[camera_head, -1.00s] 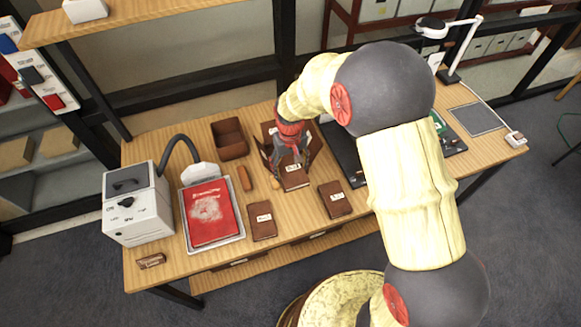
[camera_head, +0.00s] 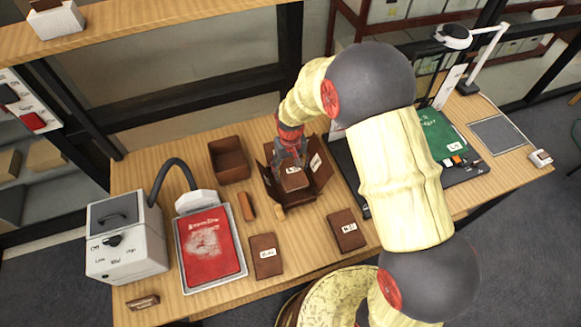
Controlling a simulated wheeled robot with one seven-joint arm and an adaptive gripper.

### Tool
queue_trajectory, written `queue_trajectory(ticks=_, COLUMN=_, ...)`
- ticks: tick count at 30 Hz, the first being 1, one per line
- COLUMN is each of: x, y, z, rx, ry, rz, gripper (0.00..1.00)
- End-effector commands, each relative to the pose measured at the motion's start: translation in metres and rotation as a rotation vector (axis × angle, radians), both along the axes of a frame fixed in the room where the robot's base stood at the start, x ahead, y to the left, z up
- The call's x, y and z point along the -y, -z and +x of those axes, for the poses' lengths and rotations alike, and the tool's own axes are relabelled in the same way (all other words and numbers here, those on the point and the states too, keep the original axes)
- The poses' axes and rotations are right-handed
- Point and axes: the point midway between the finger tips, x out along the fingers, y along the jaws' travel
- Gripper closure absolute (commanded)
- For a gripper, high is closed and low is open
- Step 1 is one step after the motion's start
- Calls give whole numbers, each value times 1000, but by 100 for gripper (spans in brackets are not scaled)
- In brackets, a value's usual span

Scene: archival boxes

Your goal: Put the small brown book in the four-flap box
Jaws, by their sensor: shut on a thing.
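The small brown book (camera_head: 294,181), with a white label on its cover, is held by my gripper (camera_head: 291,163). My gripper is shut on it from above. The four-flap box (camera_head: 317,185) stands open on the table, with brown flaps spread around the book. The book is over or within the box opening; I cannot tell whether it touches the box floor. The far part of the box is partly hidden by my arm and gripper.
Two other brown labelled books lie in front, one left (camera_head: 266,256) and one right (camera_head: 346,230). A red book (camera_head: 210,247) lies on a tray left. An open brown box (camera_head: 229,160) stands back left. A white machine (camera_head: 127,243) stands far left; a black board (camera_head: 352,178) lies right.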

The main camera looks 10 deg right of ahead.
Motion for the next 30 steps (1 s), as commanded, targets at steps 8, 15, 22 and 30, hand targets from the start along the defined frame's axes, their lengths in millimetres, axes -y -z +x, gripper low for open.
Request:
queue_trajectory(ticks=8, x=0, y=23, z=0, rx=-1, ry=0, rz=0, gripper=70)
queue_trajectory(ticks=15, x=0, y=49, z=-1, rx=-2, ry=0, rz=0, gripper=70)
queue_trajectory(ticks=22, x=0, y=64, z=0, rx=0, ry=0, rz=0, gripper=70)
queue_trajectory(ticks=30, x=0, y=64, z=0, rx=0, ry=0, rz=0, gripper=70)
